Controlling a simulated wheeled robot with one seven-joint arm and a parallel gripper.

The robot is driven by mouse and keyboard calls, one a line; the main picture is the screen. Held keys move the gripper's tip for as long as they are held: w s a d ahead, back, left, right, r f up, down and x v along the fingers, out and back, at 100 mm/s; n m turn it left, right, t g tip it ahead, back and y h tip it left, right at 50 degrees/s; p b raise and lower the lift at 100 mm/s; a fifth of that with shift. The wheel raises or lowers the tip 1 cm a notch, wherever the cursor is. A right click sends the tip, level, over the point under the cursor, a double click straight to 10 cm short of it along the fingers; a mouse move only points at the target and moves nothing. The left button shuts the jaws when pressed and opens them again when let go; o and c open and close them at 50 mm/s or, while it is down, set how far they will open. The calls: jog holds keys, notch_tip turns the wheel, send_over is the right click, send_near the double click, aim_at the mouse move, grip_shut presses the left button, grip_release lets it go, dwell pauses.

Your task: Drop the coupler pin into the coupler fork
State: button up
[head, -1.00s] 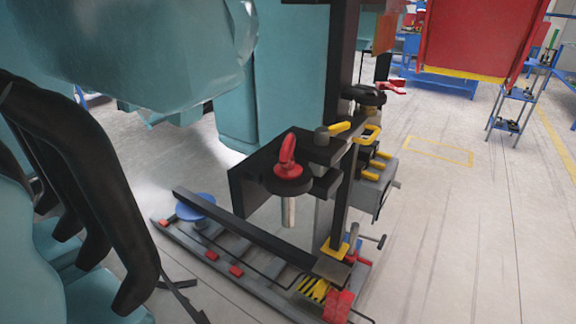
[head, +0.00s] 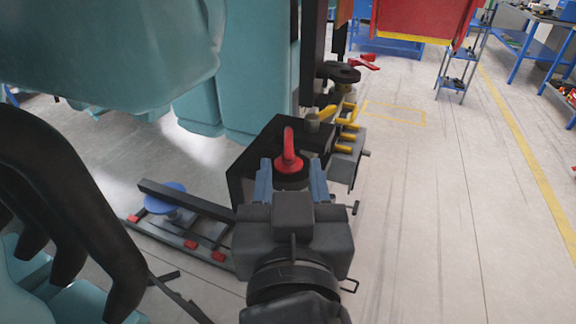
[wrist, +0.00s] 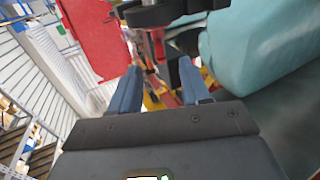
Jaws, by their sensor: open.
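The coupler pin's red looped handle (head: 289,150) stands upright above a round black plate (head: 291,180) at the black coupler bracket. My gripper (head: 290,165) is open, its two blue fingers on either side of the handle in the head view. In the wrist view the fingers of my gripper (wrist: 158,80) are apart. A red part that looks like the handle (wrist: 158,46) shows beyond them, below a black round part (wrist: 150,12). I cannot tell whether either finger touches it. The pin's metal shaft and the fork opening are hidden behind my gripper.
A black post (head: 311,60) and yellow handles (head: 347,114) stand just behind the coupler. Teal train seats and black restraint bars (head: 70,190) crowd the left. A blue disc (head: 166,199) is at the lower left.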

aim_at(288, 125)
jog(key=w, duration=0.2)
jog(key=w+p, duration=0.1)
jog(key=w, duration=0.1)
jog(key=w+p, duration=0.1)
jog(key=w, duration=0.1)
jog(key=shift+w+a+r, duration=0.25)
jog(key=shift+w, duration=0.15)
jog(key=shift+w+f, duration=0.1)
jog(key=shift+w, duration=0.4)
jog(key=shift+c, duration=0.5)
grip_shut()
